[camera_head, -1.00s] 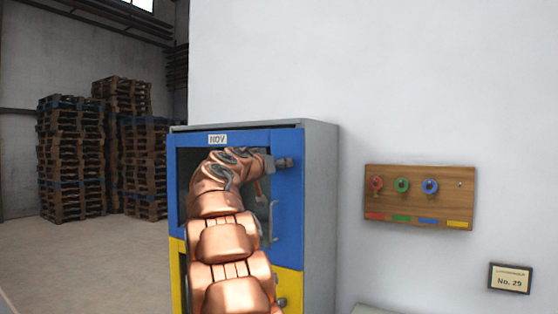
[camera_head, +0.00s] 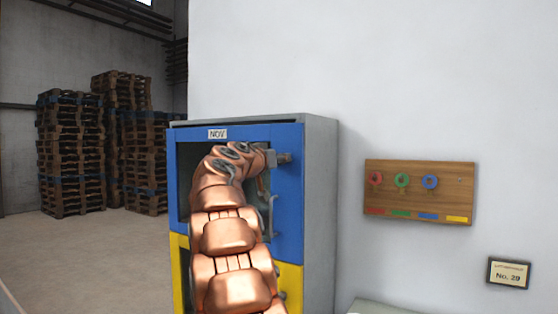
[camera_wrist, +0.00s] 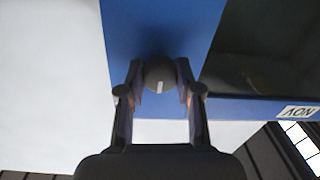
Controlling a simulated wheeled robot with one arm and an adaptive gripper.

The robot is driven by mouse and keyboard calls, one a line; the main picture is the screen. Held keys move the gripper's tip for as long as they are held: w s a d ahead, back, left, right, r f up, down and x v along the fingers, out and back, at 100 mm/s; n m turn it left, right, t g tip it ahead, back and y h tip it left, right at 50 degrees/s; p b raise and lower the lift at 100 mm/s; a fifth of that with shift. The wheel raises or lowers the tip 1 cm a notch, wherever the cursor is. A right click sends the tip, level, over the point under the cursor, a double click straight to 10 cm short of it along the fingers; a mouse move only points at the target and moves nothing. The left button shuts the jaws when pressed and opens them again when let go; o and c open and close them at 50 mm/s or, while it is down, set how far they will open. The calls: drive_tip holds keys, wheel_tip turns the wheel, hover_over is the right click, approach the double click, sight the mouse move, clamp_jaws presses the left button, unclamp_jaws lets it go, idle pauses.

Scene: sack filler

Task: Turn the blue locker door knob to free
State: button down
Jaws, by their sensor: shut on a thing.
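The blue locker door (camera_head: 290,212) is the upper door of a grey locker, with a dark window and a handle (camera_head: 272,215). Its dark round knob (camera_wrist: 160,72) sits near the door's upper right corner in the head view. A short pale mark on the knob's face stands nearly upright in the wrist view, slightly tilted. My gripper (camera_wrist: 159,84) has a finger on each side of the knob and is shut on it. In the head view my gripper (camera_head: 274,158) is at the knob, and my copper arm hides much of the door.
A yellow door (camera_head: 291,278) is below the blue one. A wooden board (camera_head: 450,200) with red, green and blue rings hangs on the white wall at right. A sign (camera_head: 508,274) reads No. 29. Pallet stacks (camera_head: 72,160) stand far left on open floor.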

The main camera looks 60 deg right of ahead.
drive_tip(key=shift+n, duration=0.3)
drive_tip(key=n+p, duration=0.1)
drive_tip(key=n, duration=0.3)
drive_tip(key=shift+r, duration=0.1)
drive_tip(key=shift+w+n+g+y+p, duration=0.15)
drive_tip(key=shift+n+g+y+p, duration=0.15)
drive_tip(key=shift+n+p, duration=4.75)
drive_tip(key=n+b, duration=0.2)
drive_tip(key=n, duration=0.1)
drive_tip(key=shift+b, duration=0.3)
drive_tip(key=shift+f, duration=0.2)
drive_tip(key=c, duration=0.8)
unclamp_jaws()
drive_tip(key=shift+o, duration=0.2)
drive_tip(key=shift+a, duration=0.1)
